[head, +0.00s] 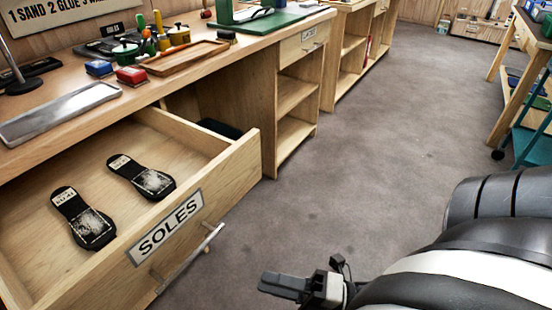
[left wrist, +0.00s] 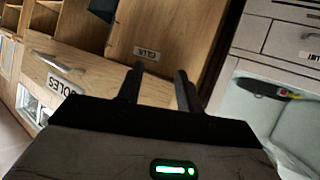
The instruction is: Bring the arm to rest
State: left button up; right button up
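My right gripper (head: 285,287) shows at the bottom of the head view, in front of the open drawer and above the floor. It is seen from the side, and I cannot tell whether its fingers are apart. Nothing shows in it. My left gripper (left wrist: 160,82) is outside the head view. In the left wrist view its two dark fingers stand apart with nothing between them, so it is open and empty. A wooden drawer (head: 230,170) labelled SOLES is pulled out and holds two black soles, one (head: 82,217) nearer and one (head: 140,177) farther.
The workbench (head: 60,138) above the drawer carries a metal tray (head: 60,112), a wooden tray (head: 183,57), red and blue blocks and small pots. A trolley (head: 535,130) stands at far right. The grey floor (head: 370,150) between is clear. The left wrist view shows a front labelled GLUE (left wrist: 147,53).

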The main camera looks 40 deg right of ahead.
pick_arm(q)
jog(key=shift+f, duration=0.1)
dwell(0.4)
